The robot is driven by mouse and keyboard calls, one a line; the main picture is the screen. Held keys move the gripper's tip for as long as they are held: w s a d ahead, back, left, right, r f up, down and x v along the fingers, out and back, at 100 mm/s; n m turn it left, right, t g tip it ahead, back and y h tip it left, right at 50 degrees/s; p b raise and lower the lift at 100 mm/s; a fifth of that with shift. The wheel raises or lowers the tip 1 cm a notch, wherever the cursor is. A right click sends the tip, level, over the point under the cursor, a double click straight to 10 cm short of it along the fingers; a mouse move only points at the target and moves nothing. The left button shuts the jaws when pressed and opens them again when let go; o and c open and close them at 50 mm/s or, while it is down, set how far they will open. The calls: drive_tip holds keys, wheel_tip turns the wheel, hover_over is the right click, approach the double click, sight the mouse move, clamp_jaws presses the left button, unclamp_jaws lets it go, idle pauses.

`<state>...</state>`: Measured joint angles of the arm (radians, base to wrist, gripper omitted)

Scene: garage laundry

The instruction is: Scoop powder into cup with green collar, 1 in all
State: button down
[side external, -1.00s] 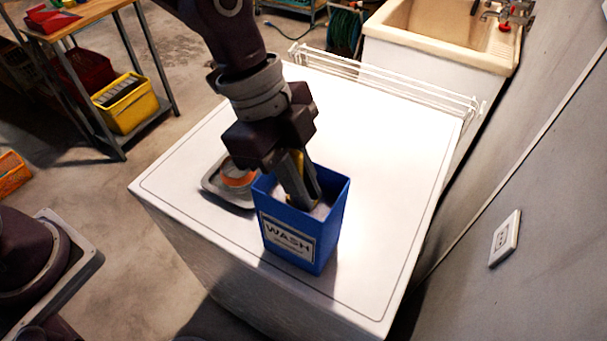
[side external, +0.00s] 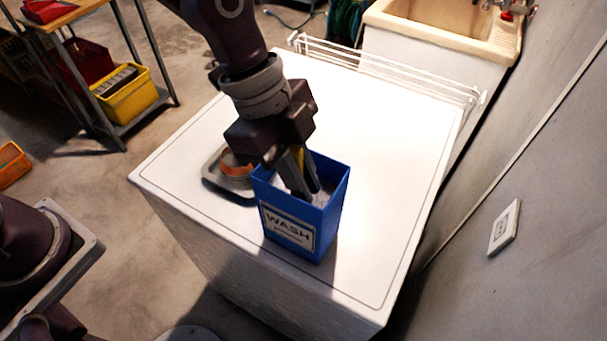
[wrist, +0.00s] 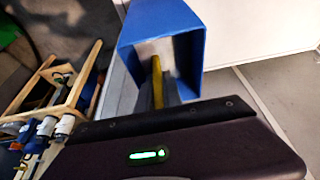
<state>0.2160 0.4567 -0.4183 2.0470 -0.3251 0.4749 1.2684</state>
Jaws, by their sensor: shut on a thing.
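A blue box labelled WASH (side external: 287,231) stands upright on the white appliance top. Pale powder shows inside it in the wrist view (wrist: 153,47). My gripper (side external: 306,194) reaches down into the box from above, shut on a yellow-handled scoop (wrist: 157,72). Part of the yellow handle shows between the fingers; the scoop's bowl is hidden in the box. Behind and left of the box, a cup with an orange collar (side external: 232,163) stands on a grey tray (side external: 211,174), partly hidden by my gripper. I see no green collar.
The white top (side external: 385,165) is clear to the right of the box. A white wire rack (side external: 385,68) runs along its back edge, before a sink (side external: 440,20). A grey wall with an outlet (side external: 504,228) bounds the right. A bench with a yellow bin (side external: 128,96) is at left.

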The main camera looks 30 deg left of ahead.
drive_tip(key=shift+f, duration=0.55)
idle(0.5)
wheel_tip(320, 180, up, 14)
idle(0.8)
idle(0.4)
